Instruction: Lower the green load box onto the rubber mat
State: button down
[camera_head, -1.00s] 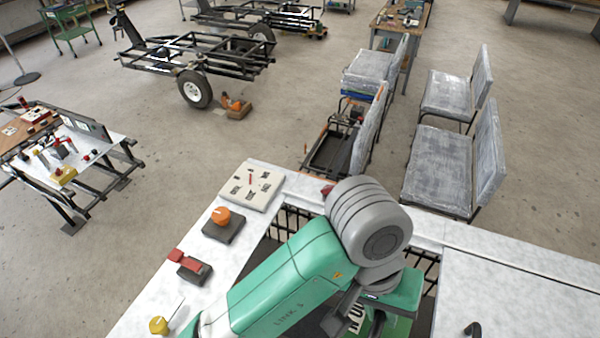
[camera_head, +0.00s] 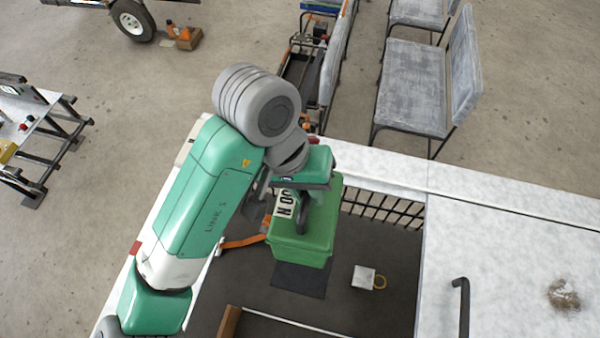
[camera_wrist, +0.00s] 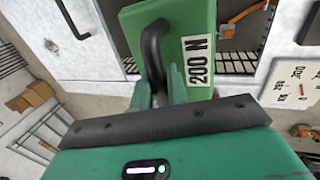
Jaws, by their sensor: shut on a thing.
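The green load box (camera_head: 316,236), with a "200 N" label, hangs below my wrist in the head view. It fills the upper middle of the wrist view (camera_wrist: 200,30). My gripper (camera_head: 302,198) is shut on the box's black handle (camera_wrist: 153,45). The dark square rubber mat (camera_head: 300,281) shows on the grey recessed floor just below the box, partly hidden by it. The box looks roughly upright. I cannot tell the gap between its underside and the mat.
A white block (camera_head: 364,277) with a yellow ring lies right of the mat. A brown-edged piece (camera_head: 229,322) lies in front, and an orange part (camera_head: 245,241) at left. A black railing (camera_head: 385,208) and white bench tops (camera_head: 510,265) border the recess.

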jog(key=m, duration=0.1)
jog(key=m+g, duration=0.1)
jog(key=m, duration=0.3)
jog(key=shift+w+d+f+y, duration=0.3)
jog(key=shift+f, duration=0.1)
jog(key=m, duration=0.2)
jog(key=m+g, duration=0.1)
jog(key=m, duration=0.1)
jog(key=shift+w+f+y, duration=0.25)
jog(key=shift+f+y, duration=0.05)
jog(key=shift+y, duration=0.1)
jog(key=m, duration=0.2)
jog(key=m+y, duration=0.1)
jog(key=m, duration=0.1)
jog(key=shift+w+f+g, duration=0.2)
jog(key=shift+w+g, duration=0.1)
jog(key=m, duration=0.2)
jog(key=m+y, duration=0.1)
jog(key=w+a+m, duration=0.1)
jog(key=m, duration=0.1)
jog(key=shift+f+m+y, duration=0.15)
jog(key=shift+m+y, duration=0.15)
jog(key=shift+y, duration=0.1)
notch_tip(320, 180, down, 55)
jog(key=b, duration=2.2)
jog(key=shift+b, duration=0.35)
jog(key=shift+f+b, duration=0.5)
jog(key=shift+f, duration=0.1)
jog(key=c, duration=1.3)
grip_release()
